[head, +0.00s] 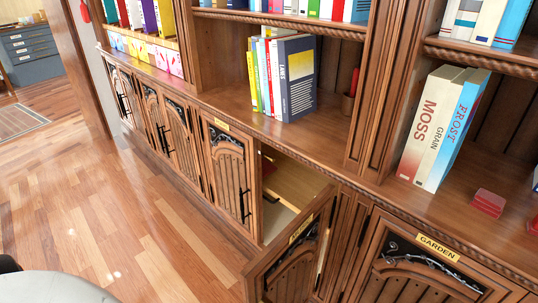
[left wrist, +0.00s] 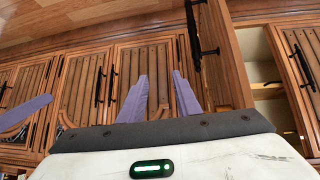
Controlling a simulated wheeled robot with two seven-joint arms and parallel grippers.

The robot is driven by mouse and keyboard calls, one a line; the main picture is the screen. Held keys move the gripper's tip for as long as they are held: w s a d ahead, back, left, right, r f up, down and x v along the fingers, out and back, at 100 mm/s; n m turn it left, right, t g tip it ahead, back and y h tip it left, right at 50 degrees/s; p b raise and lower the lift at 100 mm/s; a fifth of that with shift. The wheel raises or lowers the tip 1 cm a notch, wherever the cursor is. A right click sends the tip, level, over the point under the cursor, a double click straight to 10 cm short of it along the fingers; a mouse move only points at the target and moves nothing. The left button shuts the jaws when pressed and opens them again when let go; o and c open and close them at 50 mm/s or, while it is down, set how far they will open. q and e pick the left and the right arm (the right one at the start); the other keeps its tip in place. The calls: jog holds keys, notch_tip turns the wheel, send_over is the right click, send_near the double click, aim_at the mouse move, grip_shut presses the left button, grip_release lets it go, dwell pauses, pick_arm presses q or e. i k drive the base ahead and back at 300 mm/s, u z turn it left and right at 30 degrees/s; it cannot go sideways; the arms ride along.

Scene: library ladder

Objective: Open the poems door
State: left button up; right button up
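The low cabinet has a row of wooden doors with black bar handles. In the head view one door (head: 300,250) stands swung out, with a yellow label too slanted to read. A closed door (head: 228,165) is left of the gap, its label also too small to read. I cannot tell which door is the poems door. My left gripper (left wrist: 160,73) shows in the left wrist view with its purple fingers apart and nothing between them, in front of closed door panels. The swung-out door (left wrist: 215,65) is to its right there. My right gripper is not identifiable in either view.
The gap shows a light shelf (head: 290,183) inside. The GARDEN door (head: 420,270) is shut at lower right. Books (head: 296,75) stand on the ledge above. Wooden floor (head: 90,210) is clear at left. An unidentified purple piece (left wrist: 24,113) shows at left in the wrist view.

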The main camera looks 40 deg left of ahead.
aim_at(234, 156)
jog(key=u, duration=1.5)
jog(key=k, duration=0.35)
jog(key=u, duration=1.45)
jog(key=i, duration=1.5)
jog(key=z, duration=0.95)
jog(key=i, duration=0.75)
jog(key=z, duration=0.75)
